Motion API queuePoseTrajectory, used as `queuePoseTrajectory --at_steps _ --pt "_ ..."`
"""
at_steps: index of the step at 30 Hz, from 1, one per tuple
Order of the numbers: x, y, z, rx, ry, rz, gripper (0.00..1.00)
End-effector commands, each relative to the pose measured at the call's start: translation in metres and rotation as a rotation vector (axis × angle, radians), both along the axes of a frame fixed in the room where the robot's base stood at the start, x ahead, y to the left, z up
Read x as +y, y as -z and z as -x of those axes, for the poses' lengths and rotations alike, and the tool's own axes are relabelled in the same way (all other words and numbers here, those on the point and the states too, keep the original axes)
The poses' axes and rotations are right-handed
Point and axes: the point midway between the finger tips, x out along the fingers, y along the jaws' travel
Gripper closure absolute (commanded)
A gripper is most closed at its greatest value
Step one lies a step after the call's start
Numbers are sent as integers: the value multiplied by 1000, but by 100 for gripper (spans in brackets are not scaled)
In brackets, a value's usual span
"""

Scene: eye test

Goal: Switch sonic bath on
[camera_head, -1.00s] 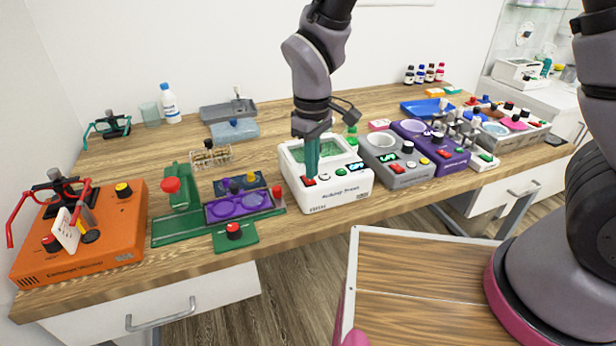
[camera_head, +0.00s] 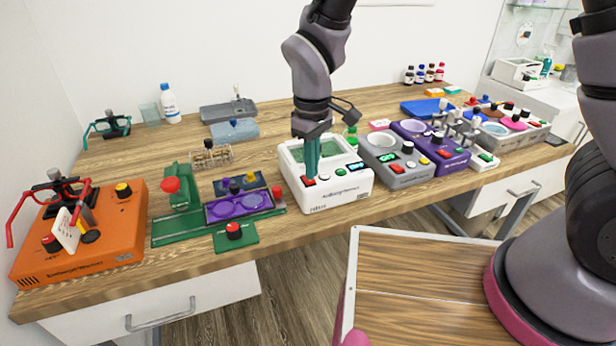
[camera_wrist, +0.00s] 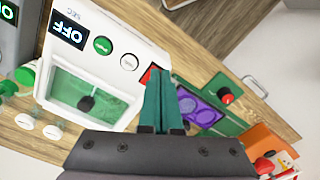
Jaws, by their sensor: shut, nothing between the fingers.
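The white device with a basin of green liquid, which looks like the sonic bath (camera_head: 347,184), stands at the front edge of the bench; it also shows in the wrist view (camera_wrist: 112,82). Its display (camera_wrist: 70,29) reads OFF. Beside the display are a green button (camera_wrist: 102,45), a white button (camera_wrist: 129,62) and a red button (camera_wrist: 148,75). My gripper (camera_head: 312,176) points down over the device's front left, its green fingers shut with nothing between them. In the wrist view the fingertips (camera_wrist: 158,72) are right beside the red button and partly cover it. I cannot tell whether they touch it.
A grey device (camera_head: 398,170) and a purple device (camera_head: 436,152) stand close on the right. On the left are a green stand with purple wells (camera_head: 238,206), a red knob (camera_head: 233,230) and an orange device (camera_head: 95,240). The bench's back middle (camera_head: 300,115) is mostly clear.

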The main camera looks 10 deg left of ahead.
Motion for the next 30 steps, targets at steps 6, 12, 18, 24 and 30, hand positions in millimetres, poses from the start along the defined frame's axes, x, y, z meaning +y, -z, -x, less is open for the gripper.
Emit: queuePoseTrajectory --at_steps 6,12,18,24,30 --pt "0 3 0 0 0 1 100" --pt "0 6 0 0 0 1 100" --pt "0 9 0 0 0 1 100" --pt "0 12 0 0 0 1 100" --pt "0 15 0 0 0 1 100"
